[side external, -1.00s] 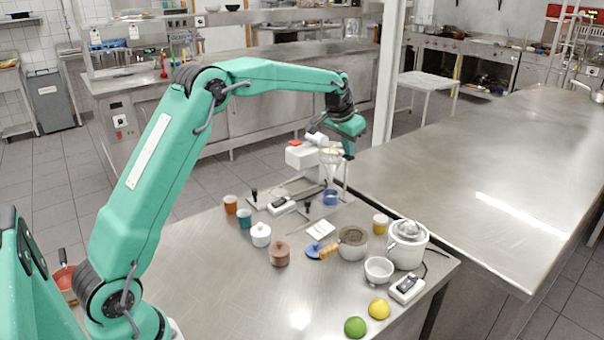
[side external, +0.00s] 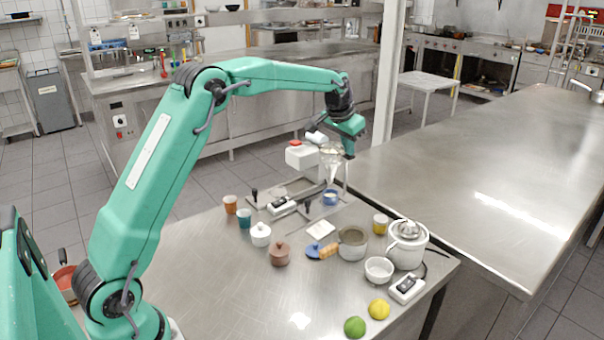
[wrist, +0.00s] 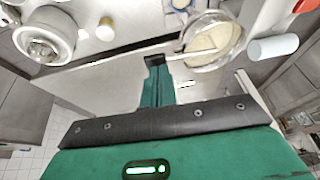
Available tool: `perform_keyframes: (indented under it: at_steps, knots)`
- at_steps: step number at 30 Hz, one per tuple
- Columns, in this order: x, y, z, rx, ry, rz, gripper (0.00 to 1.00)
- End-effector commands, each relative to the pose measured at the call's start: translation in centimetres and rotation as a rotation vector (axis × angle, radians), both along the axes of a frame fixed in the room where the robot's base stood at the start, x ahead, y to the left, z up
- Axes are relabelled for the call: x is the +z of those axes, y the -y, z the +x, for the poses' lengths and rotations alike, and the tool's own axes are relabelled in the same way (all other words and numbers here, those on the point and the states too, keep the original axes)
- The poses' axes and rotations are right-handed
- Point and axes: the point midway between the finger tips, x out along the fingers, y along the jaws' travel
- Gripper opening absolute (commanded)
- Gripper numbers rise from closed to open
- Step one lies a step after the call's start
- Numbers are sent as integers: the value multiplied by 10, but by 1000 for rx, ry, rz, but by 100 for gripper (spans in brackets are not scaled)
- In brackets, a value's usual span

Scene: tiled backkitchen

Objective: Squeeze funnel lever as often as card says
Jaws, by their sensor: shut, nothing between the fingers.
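The clear funnel (side external: 332,157) with pale contents hangs in a stand above a small blue cup (side external: 331,197). In the wrist view the funnel (wrist: 228,42) lies just right of my fingertips. My gripper (side external: 349,154) is shut and empty at the funnel's right side, pointing down. In the wrist view its fingertips (wrist: 156,61) are close to a dark piece at the funnel's rim; I cannot tell whether this is the lever or whether they touch. A small white card (side external: 321,229) lies on the table; its marking is too small to read.
A white box with a red top (side external: 299,154) is left of the funnel. A strainer pot (side external: 352,243), a white juicer (side external: 407,246), a yellow jar (side external: 380,224) and lidded pots stand in front. The table's front left is clear.

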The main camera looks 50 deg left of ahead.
Motion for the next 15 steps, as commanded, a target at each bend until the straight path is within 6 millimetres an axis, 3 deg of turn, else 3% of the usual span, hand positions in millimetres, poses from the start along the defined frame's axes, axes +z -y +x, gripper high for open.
perform_keyframes:
  at_steps: [15]
  knots:
    - [23, 0, 0, 0, 2, 0, 0]
